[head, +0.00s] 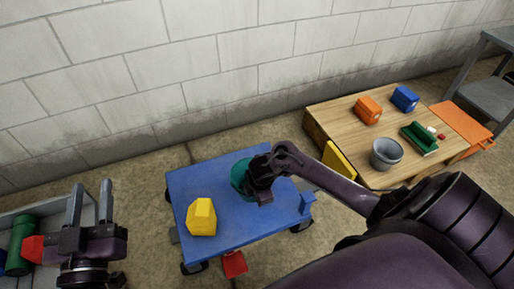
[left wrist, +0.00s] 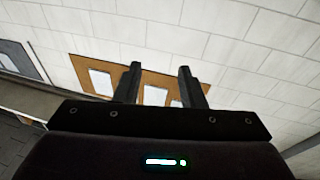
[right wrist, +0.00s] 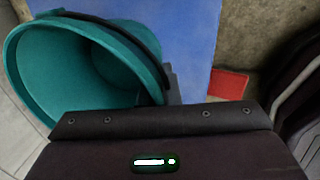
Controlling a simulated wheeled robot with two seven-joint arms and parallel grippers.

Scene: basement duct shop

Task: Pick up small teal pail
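The small teal pail (head: 239,176) is on the blue cart top, partly hidden behind my right gripper (head: 262,188). In the right wrist view the pail (right wrist: 70,75) fills the left side, its open mouth facing left, with a dark curved band along its near rim. One finger of my right gripper shows just right of the pail, set inward; the other is hidden by the pail. The gripper looks shut on the pail's rim or handle, I cannot tell which. My left gripper (head: 91,205) is open and empty at the lower left; its spread fingers show in the left wrist view (left wrist: 158,85).
A yellow object (head: 202,218) stands on the blue cart (head: 245,222). A block wall runs behind.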

